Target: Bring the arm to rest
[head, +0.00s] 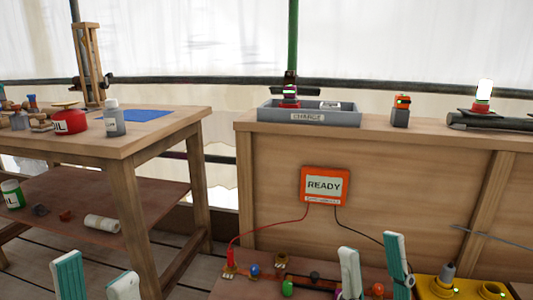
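My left gripper (95,268) is at the bottom left, its two teal and white fingers apart with nothing between them. It is in front of the wooden table, over the floor in the picture. My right gripper (372,250) is at the bottom centre-right, fingers apart and empty. It shows in front of the low reddish board (240,288) and the tall wooden panel. Only the finger ends show; both arms are out of view below.
A wooden table (165,122) at left carries a red tin, a grey bottle and a blue sheet. A wooden bench (250,125) holds a grey CHARGE tray (310,117). An orange READY box (325,186) has wires to the board. A yellow block (440,289) is at lower right.

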